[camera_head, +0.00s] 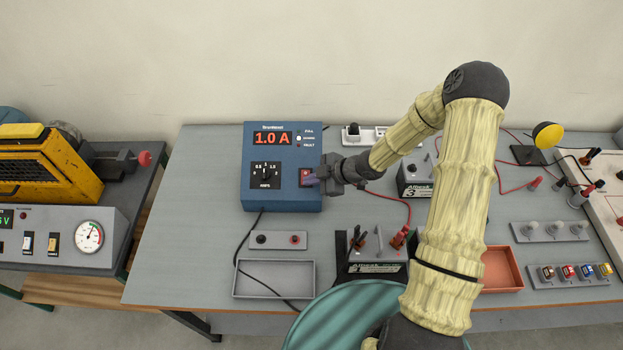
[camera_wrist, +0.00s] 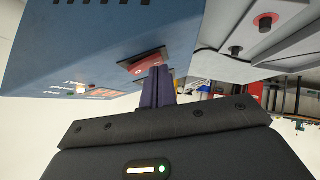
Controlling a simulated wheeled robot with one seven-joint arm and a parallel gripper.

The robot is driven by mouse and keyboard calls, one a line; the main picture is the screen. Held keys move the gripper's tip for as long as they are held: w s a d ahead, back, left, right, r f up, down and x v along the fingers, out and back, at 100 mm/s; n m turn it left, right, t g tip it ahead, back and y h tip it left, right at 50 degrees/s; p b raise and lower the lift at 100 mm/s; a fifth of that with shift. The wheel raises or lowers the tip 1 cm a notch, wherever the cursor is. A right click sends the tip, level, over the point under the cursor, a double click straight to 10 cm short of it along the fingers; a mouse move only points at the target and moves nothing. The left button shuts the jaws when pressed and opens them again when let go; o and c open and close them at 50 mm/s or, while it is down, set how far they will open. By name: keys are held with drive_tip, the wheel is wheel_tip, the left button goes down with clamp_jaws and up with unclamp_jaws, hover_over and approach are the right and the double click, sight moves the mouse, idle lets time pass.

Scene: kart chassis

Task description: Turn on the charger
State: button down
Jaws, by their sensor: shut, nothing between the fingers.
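The charger (camera_head: 283,200) is a blue box at the back left of the grey table, and it fills the upper left of the wrist view (camera_wrist: 60,45). Its display (camera_head: 272,138) is lit and reads 1.0 A. A white light (camera_head: 299,138) glows beside the display. A dial (camera_head: 265,174) sits lower on the face. The red rocker switch (camera_head: 305,173) is at the lower right of the face and shows in the wrist view (camera_wrist: 140,62). My gripper (camera_head: 313,181) is shut and empty, its fingertips (camera_wrist: 158,70) at the switch. I cannot tell whether they touch it.
A grey strip with two terminals (camera_head: 277,240) and an empty grey tray (camera_head: 250,281) lie in front of the charger. Batteries (camera_head: 376,266) with red and black clips stand to the right. A yellow machine (camera_head: 40,170) is on the left bench. A black cable runs from the charger.

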drive_tip(key=shift+r+p, duration=0.55)
drive_tip(key=shift+r, duration=0.2)
drive_tip(key=shift+s+a+r, duration=0.15)
drive_tip(key=shift+s+r, duration=0.05)
drive_tip(key=shift+r, duration=0.3)
drive_tip(key=s+d+r, duration=0.6)
drive_tip(key=d+r, duration=0.1)
drive_tip(key=r, duration=0.1)
drive_tip(key=shift+p, duration=0.35)
